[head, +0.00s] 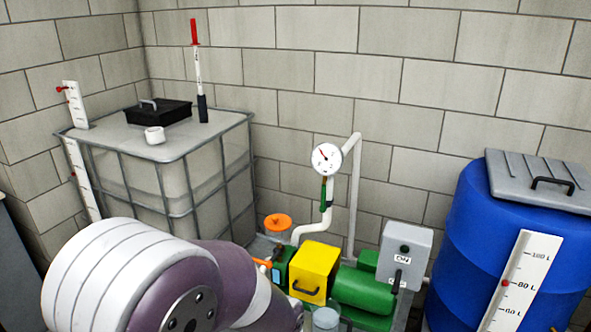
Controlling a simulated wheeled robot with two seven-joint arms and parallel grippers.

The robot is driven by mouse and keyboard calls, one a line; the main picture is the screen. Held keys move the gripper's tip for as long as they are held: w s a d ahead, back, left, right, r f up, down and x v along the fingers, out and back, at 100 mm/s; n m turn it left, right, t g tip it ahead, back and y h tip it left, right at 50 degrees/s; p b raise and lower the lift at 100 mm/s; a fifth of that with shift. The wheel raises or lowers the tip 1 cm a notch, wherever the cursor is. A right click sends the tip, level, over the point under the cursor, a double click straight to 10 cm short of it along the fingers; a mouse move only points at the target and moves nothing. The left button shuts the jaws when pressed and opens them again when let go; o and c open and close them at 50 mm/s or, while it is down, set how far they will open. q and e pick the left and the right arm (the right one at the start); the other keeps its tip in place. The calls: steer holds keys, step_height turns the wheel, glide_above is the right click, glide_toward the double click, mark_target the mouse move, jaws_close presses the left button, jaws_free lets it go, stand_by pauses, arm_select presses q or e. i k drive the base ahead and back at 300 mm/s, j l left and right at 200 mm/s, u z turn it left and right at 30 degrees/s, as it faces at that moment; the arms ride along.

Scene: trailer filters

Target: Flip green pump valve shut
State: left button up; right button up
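A green valve handle (323,190) hangs roughly upright on the white pipe, just below a round white gauge (326,158). A dark piece sits beside the handle. The green pump (362,290) stands lower down, with a yellow box (314,271) in front of it. One of my arms, white and purple, fills the lower left and hides part of the floor and the left side of the pump area. Neither gripper shows in the head view, so their distance from the valve cannot be seen.
A caged white tank (160,170) with a black lid box (158,111) stands at the back left. A blue barrel (480,230) with a grey lid (540,182) stands at the right. A grey switch box (405,252) is right of the pump. An orange knob (277,222) sits left of the pipe.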

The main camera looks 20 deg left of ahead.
mark_target(323, 208)
steer(key=i+j, duration=0.25)
steer(key=j, duration=0.15)
steer(key=i+j, duration=0.2)
steer(key=j, duration=0.25)
steer(key=i+j, duration=0.25)
steer(key=j, duration=0.15)
steer(key=i+j, duration=0.2)
steer(key=j, duration=0.25)
steer(key=k, duration=0.5)
